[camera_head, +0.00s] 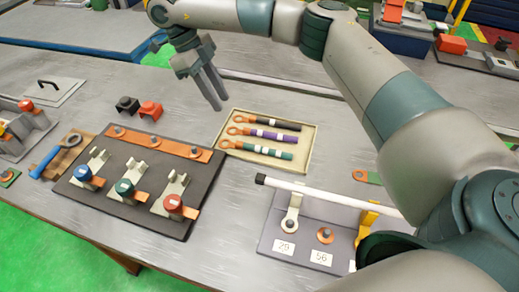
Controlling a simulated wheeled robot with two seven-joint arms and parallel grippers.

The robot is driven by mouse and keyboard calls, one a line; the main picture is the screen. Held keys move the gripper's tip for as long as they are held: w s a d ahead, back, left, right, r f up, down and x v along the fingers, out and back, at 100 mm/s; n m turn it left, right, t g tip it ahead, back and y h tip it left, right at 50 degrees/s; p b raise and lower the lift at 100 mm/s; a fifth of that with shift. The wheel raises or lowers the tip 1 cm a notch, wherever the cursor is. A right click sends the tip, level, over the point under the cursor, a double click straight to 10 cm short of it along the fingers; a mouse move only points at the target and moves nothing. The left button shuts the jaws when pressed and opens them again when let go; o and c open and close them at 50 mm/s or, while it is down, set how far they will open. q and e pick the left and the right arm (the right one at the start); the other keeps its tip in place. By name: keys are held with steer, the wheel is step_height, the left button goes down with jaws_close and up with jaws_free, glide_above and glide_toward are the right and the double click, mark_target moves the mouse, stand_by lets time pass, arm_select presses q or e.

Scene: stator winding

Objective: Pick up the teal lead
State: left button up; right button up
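The teal lead (279,154) lies in a shallow beige tray (305,152), nearest the front of the three leads there. It has a dark teal sleeve with white bands and a copper ring end (228,144) at the left. A purple lead (272,134) and a black lead (279,123) lie behind it, roughly parallel. My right gripper (220,103) hangs above the table, behind and left of the tray, fingers pointing down. Its two fingers show slightly apart with nothing between them. It is clear of the leads. My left gripper is out of view.
A dark board (125,206) with blue, green and red terminals and a copper bar stands left of the tray. A grey plate (275,240) labelled 29 and 56 is at front right, with a white rod (330,195) above it. Black and red blocks (150,109) sit behind the board.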

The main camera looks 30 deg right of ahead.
steer(key=shift+s+r, duration=0.15)
steer(key=shift+s, duration=0.05)
steer(key=p, duration=0.5)
glide_above(238, 143)
step_height(238, 143, down, 10)
steer(key=shift+w+f, duration=0.1)
steer(key=shift+f, duration=0.6)
